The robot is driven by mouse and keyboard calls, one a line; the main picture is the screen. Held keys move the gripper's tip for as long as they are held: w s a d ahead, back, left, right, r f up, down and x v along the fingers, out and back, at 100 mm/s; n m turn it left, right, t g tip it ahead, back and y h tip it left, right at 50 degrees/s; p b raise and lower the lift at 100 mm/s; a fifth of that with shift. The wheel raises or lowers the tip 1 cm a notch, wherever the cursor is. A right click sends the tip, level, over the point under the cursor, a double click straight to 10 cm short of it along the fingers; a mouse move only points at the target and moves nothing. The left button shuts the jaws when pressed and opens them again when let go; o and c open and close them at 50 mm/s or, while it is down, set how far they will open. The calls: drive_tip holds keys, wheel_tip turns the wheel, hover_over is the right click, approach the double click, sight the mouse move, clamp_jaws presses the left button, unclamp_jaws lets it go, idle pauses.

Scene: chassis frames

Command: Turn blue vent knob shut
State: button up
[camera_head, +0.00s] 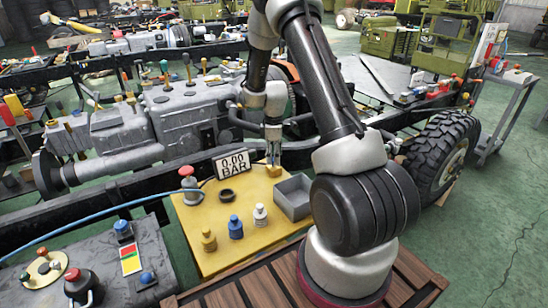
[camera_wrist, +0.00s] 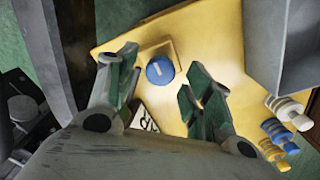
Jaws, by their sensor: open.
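The blue vent knob (camera_wrist: 160,70) shows in the wrist view as a round blue cap with a short white line on its face. It sits on a square yellow-brass base on the yellow board (camera_wrist: 222,35). My gripper (camera_wrist: 163,62) is open, with one finger on each side of the knob and visible gaps to both. In the head view my gripper (camera_head: 272,160) points down at the back of the yellow board (camera_head: 205,262), over a small brass base (camera_head: 273,171). The blue knob cannot be made out there.
A gauge (camera_head: 231,162) reads 0.00 BAR. A red knob (camera_head: 187,172), a black ring (camera_head: 227,195) and blue (camera_head: 235,227), white (camera_head: 260,215) and brass (camera_head: 208,240) fittings stand on the board. A grey tray (camera_head: 293,197) is close on the right of my gripper.

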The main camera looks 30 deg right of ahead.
drive_tip(key=shift+f, duration=0.55)
drive_tip(key=c, duration=1)
drive_tip(key=shift+m, duration=0.4)
drive_tip(key=m, duration=1.3)
drive_tip(key=shift+m, duration=2.2)
drive_tip(key=shift+c, duration=0.3)
